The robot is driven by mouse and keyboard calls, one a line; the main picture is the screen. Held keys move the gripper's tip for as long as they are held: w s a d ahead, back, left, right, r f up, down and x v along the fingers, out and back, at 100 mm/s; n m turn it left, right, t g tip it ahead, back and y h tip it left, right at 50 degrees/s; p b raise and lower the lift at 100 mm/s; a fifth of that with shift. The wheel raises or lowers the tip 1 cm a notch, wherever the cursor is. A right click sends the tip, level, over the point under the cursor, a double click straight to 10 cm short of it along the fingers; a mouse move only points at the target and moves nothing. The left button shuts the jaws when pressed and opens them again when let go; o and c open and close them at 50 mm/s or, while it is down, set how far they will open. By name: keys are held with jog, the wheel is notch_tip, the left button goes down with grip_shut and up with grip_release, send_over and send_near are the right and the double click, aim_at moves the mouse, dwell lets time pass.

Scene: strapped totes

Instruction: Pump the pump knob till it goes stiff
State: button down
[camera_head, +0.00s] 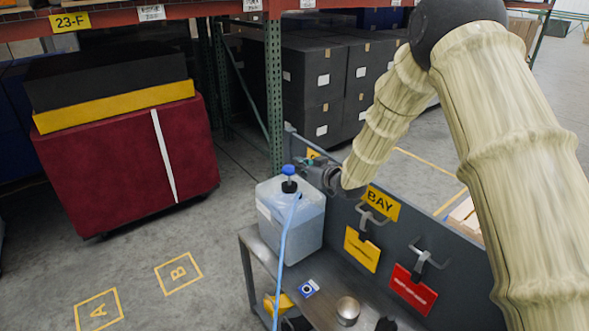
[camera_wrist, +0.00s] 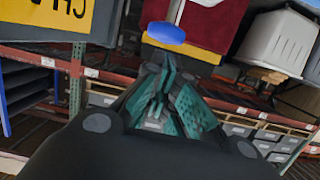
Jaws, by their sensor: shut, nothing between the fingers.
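The pump knob (camera_head: 289,170) is a blue cap on a dark neck atop a translucent jug (camera_head: 291,215) that holds liquid. The jug stands on a grey metal bench (camera_head: 330,292), with a light blue hose (camera_head: 283,243) running down its front. My gripper (camera_head: 306,174) is just right of the knob at about its height. In the wrist view the blue knob (camera_wrist: 166,33) shows just beyond the tips of my teal fingers (camera_wrist: 168,75). The fingers are together and empty. I cannot tell whether they touch the knob.
The bench's back panel carries a BAY sign (camera_head: 380,203), a yellow tag (camera_head: 362,249) and a red tag (camera_head: 412,289) on hooks. A metal cup (camera_head: 348,310) stands on the bench. A rack post (camera_head: 273,95) rises behind.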

jog(key=shift+b+v, duration=0.65)
jog(key=shift+v, duration=1.95)
